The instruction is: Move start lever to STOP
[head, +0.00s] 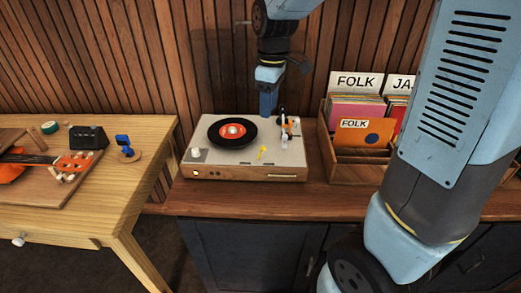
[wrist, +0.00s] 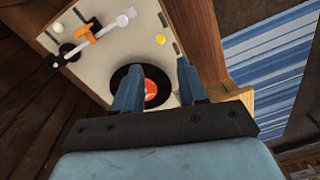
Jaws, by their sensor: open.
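A cream and wood record player (head: 215,165) stands on the dark cabinet. A small yellow lever (head: 262,152) stands on its deck, right of the black record (head: 218,137); it also shows as a yellow knob in the wrist view (wrist: 160,39). No START or STOP marking is readable. The tonearm (head: 284,124), with an orange part, is at the deck's right side. My gripper (head: 268,112) points down above the rear of the deck, behind the lever and apart from it. In the wrist view its fingers (wrist: 157,68) are spread, empty, with the record beyond them.
A wooden crate of records (head: 345,150) with FOLK and JA signs stands close on the right. A wooden table (head: 60,215) at left holds an orange ukulele (head: 35,160) and small tools. A slatted wall (head: 200,60) rises close behind. The cabinet front strip (head: 235,204) is clear.

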